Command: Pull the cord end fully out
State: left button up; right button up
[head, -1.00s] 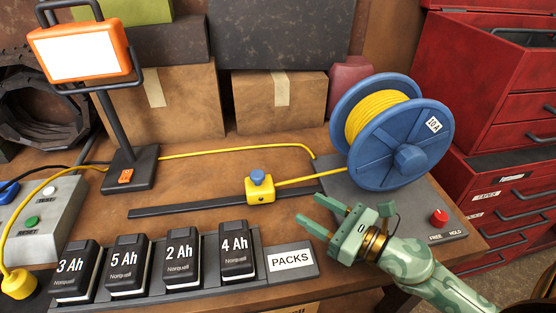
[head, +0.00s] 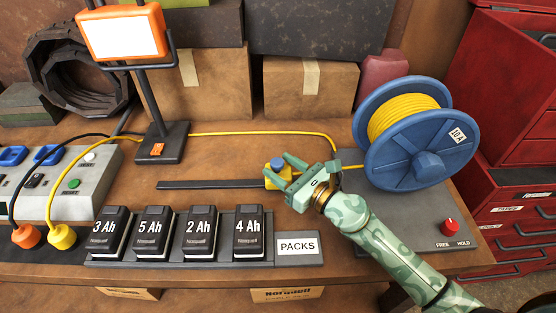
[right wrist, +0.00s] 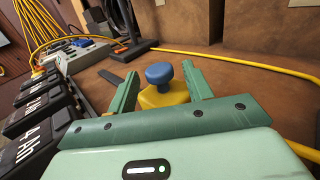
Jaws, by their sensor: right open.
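My right gripper (head: 280,172) is open at the block. In the right wrist view the block (right wrist: 163,97) and its knob (right wrist: 159,74) show between the spread fingers; I cannot tell whether they touch. In the head view the gripper partly hides the block and the cord behind it. The reel still carries wound yellow cord (head: 403,117). My left gripper is not in view.
Several black packs (head: 200,232) stand in a row at the front, beside the PACKS label (head: 297,246). A red FREE/HOLD knob (head: 450,226) is at right. The lamp (head: 163,140) and a grey socket box (head: 85,180) are at left. The rail's left part is clear.

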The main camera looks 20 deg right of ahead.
jog(key=shift+x, duration=0.95)
grip_shut()
jog(key=shift+w+a, duration=0.1)
jog(key=shift+a, duration=0.25)
jog(key=a, duration=0.1)
jog(key=w+a+p, duration=0.1)
jog(key=a, duration=0.1)
jog(key=shift+a, duration=0.35)
grip_release()
